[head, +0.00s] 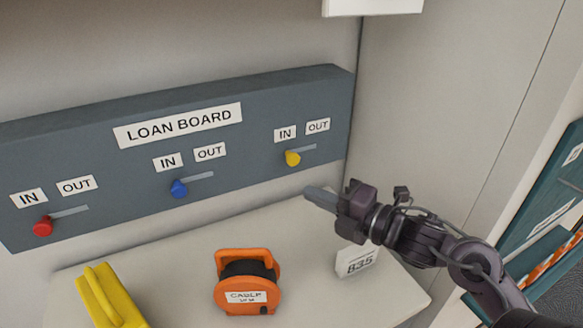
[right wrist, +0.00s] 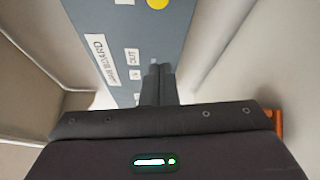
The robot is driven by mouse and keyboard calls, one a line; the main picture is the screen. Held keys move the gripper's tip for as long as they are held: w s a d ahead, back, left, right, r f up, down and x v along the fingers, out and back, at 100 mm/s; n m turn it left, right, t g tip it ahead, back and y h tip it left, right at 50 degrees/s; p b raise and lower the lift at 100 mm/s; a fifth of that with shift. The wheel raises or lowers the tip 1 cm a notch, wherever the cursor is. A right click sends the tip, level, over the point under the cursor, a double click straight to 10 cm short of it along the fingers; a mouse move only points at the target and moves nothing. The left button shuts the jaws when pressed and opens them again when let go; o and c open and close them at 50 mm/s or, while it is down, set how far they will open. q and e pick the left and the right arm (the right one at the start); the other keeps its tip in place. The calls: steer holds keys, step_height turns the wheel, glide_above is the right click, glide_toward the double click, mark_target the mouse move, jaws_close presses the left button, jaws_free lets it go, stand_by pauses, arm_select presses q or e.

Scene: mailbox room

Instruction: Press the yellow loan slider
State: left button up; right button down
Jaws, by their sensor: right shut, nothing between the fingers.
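The yellow slider (head: 292,158) is a round knob at the left end of its slot, under the IN label, on the right part of the grey loan board (head: 240,142). A yellow disc (right wrist: 157,3), cut by the top edge, shows in the right wrist view on the board. My right gripper (head: 317,195) is shut and empty. In the head view its fingertips appear below and right of the yellow slider, apart from it. Its closed fingers (right wrist: 158,82) also show in the right wrist view. My left gripper is not in view.
A blue slider (head: 179,188) and a red slider (head: 42,227) sit left on the board. Below, a shelf (head: 190,275) holds an orange cable reel (head: 232,303), a yellow object (head: 105,298) and a white 835 block (head: 355,262). A wall stands right of the board.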

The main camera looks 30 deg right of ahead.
mark_target(291, 157)
steer(key=r+p+x, duration=0.1)
steer(key=p+x, duration=0.3)
steer(key=x, duration=0.7)
arm_select(q)
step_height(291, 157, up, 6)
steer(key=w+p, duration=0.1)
steer(key=shift+p, duration=0.4)
arm_select(e)
steer(key=d, duration=0.4)
steer(key=shift+s+d+f, duration=0.1)
steer(key=shift+d+f, duration=0.05)
steer(key=shift+f, duration=0.05)
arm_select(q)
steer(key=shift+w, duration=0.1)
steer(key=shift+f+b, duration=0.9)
arm_select(e)
steer(key=d, duration=0.7)
steer(key=shift+s+d, duration=0.15)
steer(key=shift+d, duration=0.05)
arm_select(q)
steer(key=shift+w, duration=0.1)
